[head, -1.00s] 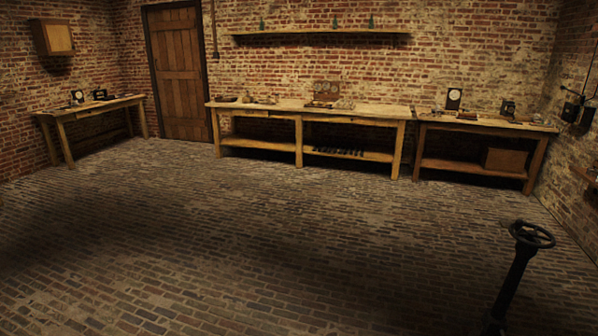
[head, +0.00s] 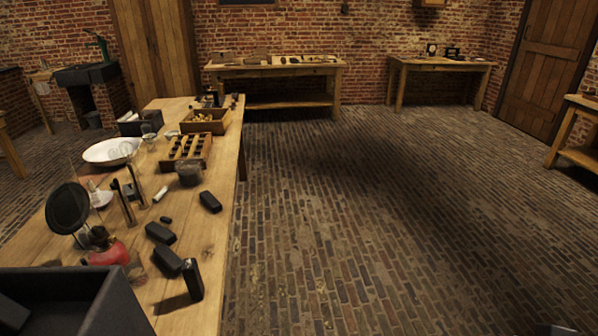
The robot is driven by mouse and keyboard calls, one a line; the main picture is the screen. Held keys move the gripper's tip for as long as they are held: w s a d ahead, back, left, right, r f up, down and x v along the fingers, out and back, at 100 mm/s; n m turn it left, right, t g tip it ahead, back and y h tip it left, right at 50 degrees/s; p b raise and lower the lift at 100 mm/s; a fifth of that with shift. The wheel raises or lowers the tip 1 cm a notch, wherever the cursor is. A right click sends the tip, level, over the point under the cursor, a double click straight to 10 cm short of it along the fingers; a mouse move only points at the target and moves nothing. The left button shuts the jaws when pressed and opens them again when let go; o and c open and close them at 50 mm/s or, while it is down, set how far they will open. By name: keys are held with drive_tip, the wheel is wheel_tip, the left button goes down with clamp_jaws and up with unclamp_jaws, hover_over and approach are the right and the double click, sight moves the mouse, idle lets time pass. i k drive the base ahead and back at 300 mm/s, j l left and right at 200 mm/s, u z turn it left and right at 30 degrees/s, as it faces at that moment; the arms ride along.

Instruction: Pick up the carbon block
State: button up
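Several dark blocks that look like carbon lie on the wooden table at the left. One black block (head: 210,202) lies alone near the table's right edge. Another block (head: 160,233) lies nearer, with a further block (head: 167,261) close by. A black block (head: 193,279) stands or leans beside that one. I cannot tell which of them is the task's carbon block. My gripper is not in view.
The table (head: 205,240) also holds a dark open box (head: 95,295), a round black disc on a stand (head: 68,208), a white dish (head: 112,151), a slotted wooden rack (head: 187,150) and a wooden tray (head: 205,128). The brick floor (head: 370,220) to its right is clear.

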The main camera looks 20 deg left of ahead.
sight(189, 268)
drive_tip(key=i+j+z, duration=0.1)
drive_tip(key=z, duration=0.25)
drive_tip(key=i+j+z, duration=0.45)
drive_tip(key=z, duration=0.2)
drive_tip(key=i+z, duration=0.1)
drive_tip(key=z, duration=7.55)
drive_tip(key=i+z, duration=0.15)
drive_tip(key=i, duration=0.35)
